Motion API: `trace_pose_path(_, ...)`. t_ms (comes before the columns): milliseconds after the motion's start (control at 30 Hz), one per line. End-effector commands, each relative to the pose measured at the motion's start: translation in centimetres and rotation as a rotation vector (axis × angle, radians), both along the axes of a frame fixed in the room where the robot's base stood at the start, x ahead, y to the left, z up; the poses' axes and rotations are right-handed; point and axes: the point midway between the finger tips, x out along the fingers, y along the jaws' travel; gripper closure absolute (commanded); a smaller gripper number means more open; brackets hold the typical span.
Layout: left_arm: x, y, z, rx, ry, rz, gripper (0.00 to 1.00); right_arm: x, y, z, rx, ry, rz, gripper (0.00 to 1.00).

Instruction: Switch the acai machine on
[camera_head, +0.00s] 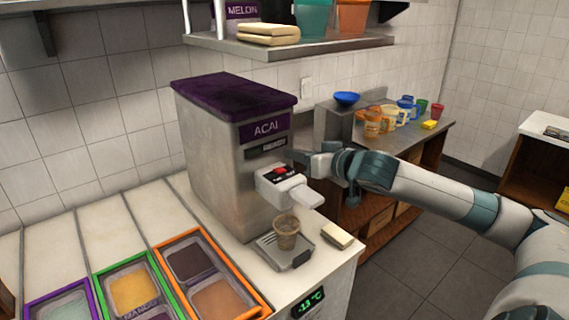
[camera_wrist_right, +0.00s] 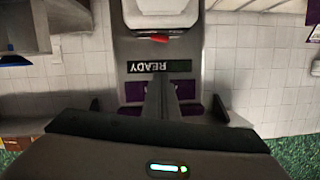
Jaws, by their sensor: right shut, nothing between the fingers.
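The acai machine (camera_head: 210,165) is a grey box with a purple lid and a purple ACAI label, standing on the counter. A red button (camera_head: 281,170) sits on top of its white dispensing head (camera_head: 290,188); red also shows in the right wrist view (camera_wrist_right: 159,39). A dark display reading READY (camera_wrist_right: 145,66) appears upside down in that view. My right gripper (camera_head: 298,156) is shut and empty at the machine's front, close to the display and red button. Its fingers (camera_wrist_right: 162,100) overlap the purple label in the wrist view; contact cannot be told. My left gripper is not in view.
A cup (camera_head: 286,232) stands on the drip tray (camera_head: 268,247) under the dispensing head, with a pale block (camera_head: 337,236) beside it. Topping bins (camera_head: 128,292) fill the counter at left. A loaded shelf (camera_head: 240,48) hangs above. A side counter with colored tubs (camera_head: 388,120) stands behind my arm.

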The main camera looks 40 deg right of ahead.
Motion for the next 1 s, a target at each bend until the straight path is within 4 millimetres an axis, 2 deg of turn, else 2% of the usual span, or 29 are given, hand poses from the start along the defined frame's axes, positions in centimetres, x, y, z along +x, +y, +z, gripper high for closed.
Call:
trace_pose_path(400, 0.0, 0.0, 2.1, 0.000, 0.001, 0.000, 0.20, 3.4, 0.6, -0.8, 0.000, 0.001, 0.002, 1.00)
trace_pose_path(733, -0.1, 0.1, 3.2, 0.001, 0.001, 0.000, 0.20, 3.1, 1.1, -4.0, 0.000, 0.003, 0.001, 1.00)
trace_pose_path(1000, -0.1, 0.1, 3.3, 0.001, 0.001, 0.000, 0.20, 3.1, 1.2, -4.8, -0.001, 0.001, 0.002, 1.00)
